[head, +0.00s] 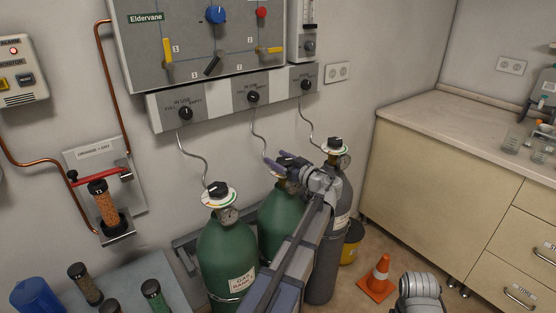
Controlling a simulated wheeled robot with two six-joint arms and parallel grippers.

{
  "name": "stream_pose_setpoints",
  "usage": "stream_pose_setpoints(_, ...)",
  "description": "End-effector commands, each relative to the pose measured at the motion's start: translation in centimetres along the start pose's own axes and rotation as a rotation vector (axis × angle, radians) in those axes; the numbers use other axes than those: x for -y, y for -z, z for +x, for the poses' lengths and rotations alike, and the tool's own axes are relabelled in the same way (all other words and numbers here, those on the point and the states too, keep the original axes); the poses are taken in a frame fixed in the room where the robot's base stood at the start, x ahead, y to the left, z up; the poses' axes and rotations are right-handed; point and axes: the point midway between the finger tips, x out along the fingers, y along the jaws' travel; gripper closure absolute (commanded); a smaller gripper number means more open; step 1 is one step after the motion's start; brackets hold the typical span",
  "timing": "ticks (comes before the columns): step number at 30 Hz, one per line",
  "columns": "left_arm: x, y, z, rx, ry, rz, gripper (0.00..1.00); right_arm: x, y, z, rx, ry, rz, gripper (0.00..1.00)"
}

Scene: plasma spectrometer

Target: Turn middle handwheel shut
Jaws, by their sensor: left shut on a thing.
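Three gas cylinders stand in a row against the wall, each with a black handwheel on top. The middle cylinder (273,214) is green and partly hidden behind my left arm. Its handwheel (284,157) shows only in part, because my left gripper (275,166) is shut on it from the right. The left green cylinder (227,252) has its black handwheel (218,188) on a white disc with a coloured rim. The right cylinder (341,200) is grey, and its handwheel (335,145) is free.
A grey gas panel (190,48) and a strip of black selector knobs (200,108) hang above the cylinders, with thin hoses running down. An orange cone (379,275) and a yellow bucket (352,243) stand on the floor at right. A cabinet (450,190) lines the right side.

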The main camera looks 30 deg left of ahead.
Motion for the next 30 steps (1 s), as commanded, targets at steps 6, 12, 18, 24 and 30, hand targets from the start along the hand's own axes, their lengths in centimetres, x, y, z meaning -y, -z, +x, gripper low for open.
stream_pose_setpoints(6, 0.1, 0.0, -0.1, 0.0, -0.16, 0.0, 0.83, 0.0, 0.0, 0.0, 0.0, 0.0, 0.0, 0.5)
stream_pose_setpoints(12, -0.4, 0.0, -0.3, 0.001, -0.348, 0.0, 0.83, 0.0, 0.0, 0.0, 0.0, 0.0, 0.0, 0.5)
stream_pose_setpoints(18, -0.9, 0.0, -0.4, 0.001, -0.537, 0.0, 0.83, 0.0, 0.0, 0.0, 0.0, 0.0, 0.0, 0.5)
stream_pose_setpoints(24, -1.4, 0.0, -0.6, 0.001, -0.725, 0.0, 0.83, 0.0, 0.0, 0.0, 0.0, 0.0, 0.0, 0.5)
stream_pose_setpoints(30, -1.9, 0.0, -0.9, 0.0, -0.909, 0.0, 0.83, 0.0, 0.0, 0.0, 0.0, 0.0, 0.0, 0.5)
